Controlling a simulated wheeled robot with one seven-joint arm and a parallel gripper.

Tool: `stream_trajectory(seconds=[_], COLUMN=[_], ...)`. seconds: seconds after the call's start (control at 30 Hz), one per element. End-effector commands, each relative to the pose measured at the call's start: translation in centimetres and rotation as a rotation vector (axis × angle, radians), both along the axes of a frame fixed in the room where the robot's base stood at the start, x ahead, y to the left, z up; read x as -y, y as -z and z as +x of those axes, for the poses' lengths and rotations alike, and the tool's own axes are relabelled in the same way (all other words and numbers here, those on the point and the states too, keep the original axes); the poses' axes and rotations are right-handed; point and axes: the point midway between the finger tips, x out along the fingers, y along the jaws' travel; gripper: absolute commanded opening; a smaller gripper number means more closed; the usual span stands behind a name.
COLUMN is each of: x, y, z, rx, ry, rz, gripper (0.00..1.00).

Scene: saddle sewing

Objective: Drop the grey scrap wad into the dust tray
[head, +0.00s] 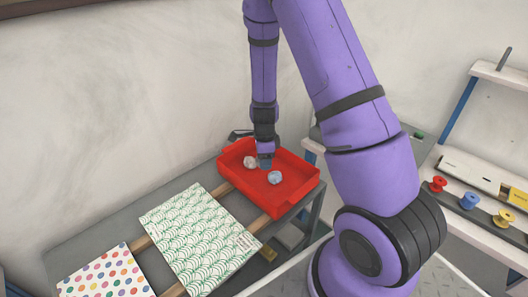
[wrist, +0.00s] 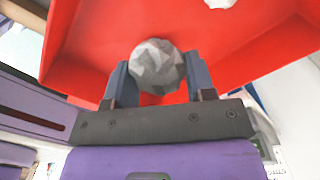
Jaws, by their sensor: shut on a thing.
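The grey scrap wad (wrist: 157,66) is a faceted ball between the two fingers of my gripper (wrist: 158,80) in the wrist view. My gripper is shut on it, over the red dust tray (wrist: 85,45). In the head view my gripper (head: 265,163) points down into the tray (head: 295,200), inside its walls. Two pale lumps show beside the fingertips there, one to the left (head: 250,162) and one to the lower right (head: 274,177). I cannot tell for certain which is the held one, or whether it touches the tray floor.
Another whitish lump (wrist: 220,3) shows at the top of the wrist view. A green patterned sheet (head: 200,238) and a dotted sheet (head: 105,275) lie left of the tray. Thread spools (head: 470,200) stand on a shelf at right. A wall is close behind.

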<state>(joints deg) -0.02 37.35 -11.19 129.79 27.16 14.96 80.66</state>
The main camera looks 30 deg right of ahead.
Motion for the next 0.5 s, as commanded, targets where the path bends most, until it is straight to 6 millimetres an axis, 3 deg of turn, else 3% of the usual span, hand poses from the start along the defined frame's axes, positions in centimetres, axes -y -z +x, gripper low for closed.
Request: stream_trajectory(seconds=[0.2,0.5], x=[0.0,0.0], y=[1.4,1.6], z=[0.0,0.0], rx=[0.000,0.000], ry=[0.001,0.001], rz=[0.001,0.001], gripper=[0.28,0.28])
